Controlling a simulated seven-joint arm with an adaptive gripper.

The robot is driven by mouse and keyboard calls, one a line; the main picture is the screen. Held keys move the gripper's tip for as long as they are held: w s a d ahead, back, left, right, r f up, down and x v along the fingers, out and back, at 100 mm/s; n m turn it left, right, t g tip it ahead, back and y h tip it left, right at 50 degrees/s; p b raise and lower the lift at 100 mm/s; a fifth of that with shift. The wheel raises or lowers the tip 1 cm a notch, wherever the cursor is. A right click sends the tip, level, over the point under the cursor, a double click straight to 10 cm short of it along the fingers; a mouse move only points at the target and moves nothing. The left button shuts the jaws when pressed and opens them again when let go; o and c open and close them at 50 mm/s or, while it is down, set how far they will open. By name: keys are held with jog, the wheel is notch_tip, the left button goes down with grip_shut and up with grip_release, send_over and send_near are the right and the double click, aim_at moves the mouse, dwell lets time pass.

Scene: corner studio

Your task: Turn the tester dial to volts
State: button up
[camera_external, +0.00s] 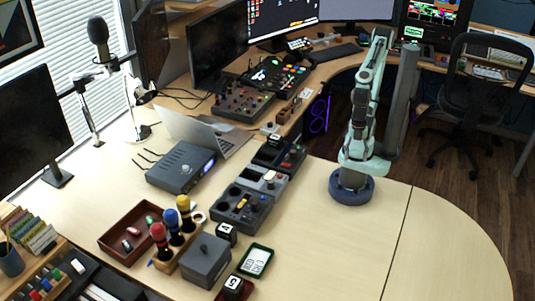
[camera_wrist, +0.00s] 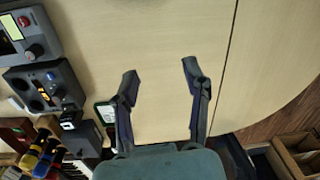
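A dark control box (camera_external: 241,207) with round knobs stands on the table left of my arm. It also shows at the left of the wrist view (camera_wrist: 45,88), with a yellow-lit spot between its knobs. Behind it are a box with a pale top (camera_external: 263,179) and a box with a red button (camera_external: 281,155). I cannot tell which one is the tester, and dial markings are too small to read. My gripper (camera_wrist: 160,74) is open and empty above bare tabletop, right of these boxes in the wrist view.
A grey box with a lever (camera_external: 205,260), a green-framed panel (camera_external: 256,261) and a rack of red, blue and yellow-topped handles (camera_external: 178,230) stand near the front. A laptop (camera_external: 205,130) is farther back. Tabletop (camera_external: 325,245) right of the boxes is clear.

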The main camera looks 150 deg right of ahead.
jog(key=w+d+r+n+t+y, duration=0.1)
jog(key=w+n, duration=0.1)
jog(key=w, duration=0.2)
jog(key=w+d+r+n+t, duration=0.1)
jog(key=w+n+t, duration=0.1)
jog(key=w, duration=0.2)
jog(key=w+d+f, duration=0.2)
jog(key=w+d, duration=0.3)
jog(key=d, duration=0.1)
jog(key=m+g+h, duration=0.2)
jog(key=m+g, duration=0.1)
jog(key=m, duration=0.3)
send_over(271, 181)
notch_tip(271, 181, down, 14)
jog(key=shift+r, duration=0.2)
notch_tip(271, 181, down, 5)
jog(key=shift+r, duration=0.1)
jog(key=shift+f, duration=0.55)
grip_shut()
